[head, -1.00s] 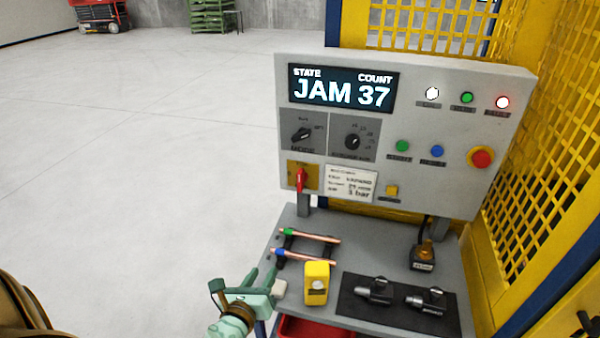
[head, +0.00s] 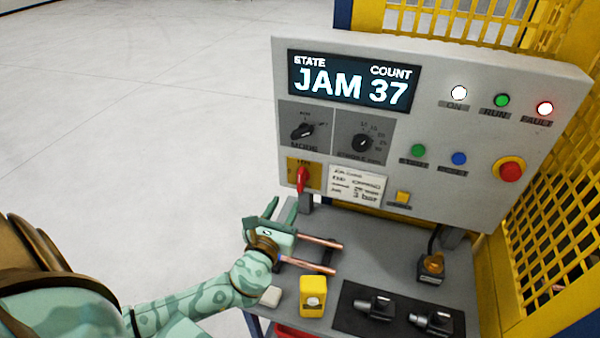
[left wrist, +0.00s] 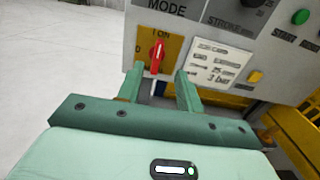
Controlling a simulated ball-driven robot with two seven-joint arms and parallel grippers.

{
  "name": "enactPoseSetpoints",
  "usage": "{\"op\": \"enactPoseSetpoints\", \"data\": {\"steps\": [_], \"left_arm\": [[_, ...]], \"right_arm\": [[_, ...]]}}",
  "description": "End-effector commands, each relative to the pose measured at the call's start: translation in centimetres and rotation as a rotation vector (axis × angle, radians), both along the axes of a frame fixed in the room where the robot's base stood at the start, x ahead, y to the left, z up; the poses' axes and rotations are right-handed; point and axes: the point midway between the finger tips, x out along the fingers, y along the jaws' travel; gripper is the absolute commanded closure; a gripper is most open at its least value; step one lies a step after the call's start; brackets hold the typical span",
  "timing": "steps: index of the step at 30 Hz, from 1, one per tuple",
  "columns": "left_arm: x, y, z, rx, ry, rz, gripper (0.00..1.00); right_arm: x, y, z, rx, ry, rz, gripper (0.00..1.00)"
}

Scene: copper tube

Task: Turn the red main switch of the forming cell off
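The red main switch (head: 302,179) is a red handle on a yellow plate (head: 293,172) at the lower left of the grey control panel (head: 440,120). Its handle stands close to upright, and the left wrist view shows the red handle (left wrist: 156,56) pointing toward the ON mark. My left gripper (head: 284,208) is open and empty, just below and in front of the switch. In the left wrist view its two fingers (left wrist: 160,85) stand apart on either side below the handle, not visibly touching it. My right gripper is not in view.
The display reads JAM 37. Copper tubes (head: 318,242), a yellow block (head: 313,297) and black tools on a dark mat (head: 345,318) lie on the grey shelf below. The emergency stop (head: 510,171) is far right. Yellow mesh fencing (head: 565,215) stands at the right. Floor at left is clear.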

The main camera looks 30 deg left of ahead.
Motion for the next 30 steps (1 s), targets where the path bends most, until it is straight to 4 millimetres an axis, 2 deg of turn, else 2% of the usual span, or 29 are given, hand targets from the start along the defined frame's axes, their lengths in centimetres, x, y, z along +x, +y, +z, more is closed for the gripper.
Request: {"op": "enactPoseSetpoints", "data": {"steps": [1, 6, 12, 18, 27, 30], "left_arm": [[1.4, 0.4, 0.4, 0.001, -0.005, 0.002, 0.64], [5.7, 1.4, 0.2, 0.001, -0.003, 0.002, 0.64], [9.5, 2.3, 0.1, 0.000, -0.002, 0.002, 0.64], [11.3, 2.7, 0.0, -0.001, 0.000, 0.001, 0.64], [11.5, 2.8, 0.0, -0.001, 0.000, 0.001, 0.64], [11.5, 2.8, 0.0, -0.001, 0.000, 0.001, 0.91]], "right_arm": [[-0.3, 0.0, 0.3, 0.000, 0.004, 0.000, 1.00], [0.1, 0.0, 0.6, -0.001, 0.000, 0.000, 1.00], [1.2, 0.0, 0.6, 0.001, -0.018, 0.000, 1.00], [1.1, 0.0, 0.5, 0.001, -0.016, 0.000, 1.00], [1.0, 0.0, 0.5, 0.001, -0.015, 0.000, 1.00], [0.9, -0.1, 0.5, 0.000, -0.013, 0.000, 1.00]]}}
